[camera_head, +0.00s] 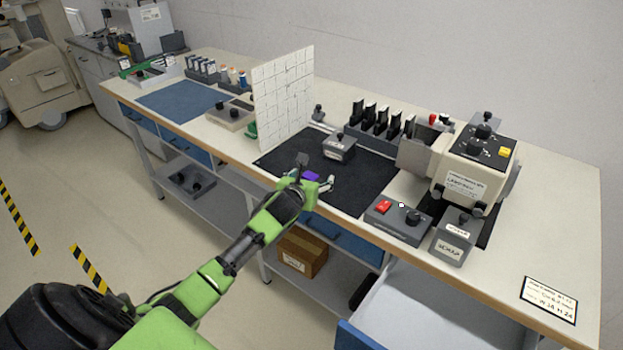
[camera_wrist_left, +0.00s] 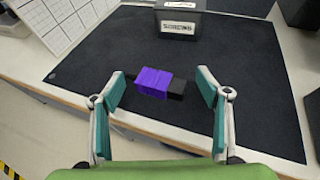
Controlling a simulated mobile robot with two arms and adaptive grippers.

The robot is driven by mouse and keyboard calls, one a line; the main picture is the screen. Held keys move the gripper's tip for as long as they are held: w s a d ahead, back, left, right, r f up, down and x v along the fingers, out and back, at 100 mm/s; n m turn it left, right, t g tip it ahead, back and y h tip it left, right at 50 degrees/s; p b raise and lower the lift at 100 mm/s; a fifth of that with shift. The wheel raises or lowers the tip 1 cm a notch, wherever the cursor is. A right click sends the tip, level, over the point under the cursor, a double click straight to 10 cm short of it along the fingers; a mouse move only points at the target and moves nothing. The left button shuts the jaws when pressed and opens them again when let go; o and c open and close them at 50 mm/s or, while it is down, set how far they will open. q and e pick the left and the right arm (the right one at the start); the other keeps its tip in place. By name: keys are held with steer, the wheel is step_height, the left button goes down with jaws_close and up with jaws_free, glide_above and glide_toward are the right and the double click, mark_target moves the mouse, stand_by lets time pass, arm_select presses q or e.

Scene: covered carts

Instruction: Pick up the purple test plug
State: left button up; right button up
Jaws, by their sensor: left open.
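The purple test plug (camera_wrist_left: 153,82) lies on the black mat (camera_wrist_left: 225,50), with a dark end pointing right in the left wrist view. It shows as a small purple patch in the head view (camera_head: 311,176), close to my left gripper (camera_head: 315,186). In the left wrist view my left gripper (camera_wrist_left: 163,95) is open, with one teal-padded finger on each side of the plug. No contact between the fingers and the plug can be made out. My right gripper is in neither view.
A dark grey labelled box (camera_head: 340,147) stands on the mat behind the plug. A white grid panel (camera_head: 283,98) stands at the mat's left. A control box with a red button (camera_head: 384,206) and a beige machine (camera_head: 462,172) are to the right. An open drawer (camera_head: 420,310) projects below.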

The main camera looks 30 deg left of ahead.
arm_select(q)
steer(key=c, duration=1.2)
steer(key=shift+r, duration=0.15)
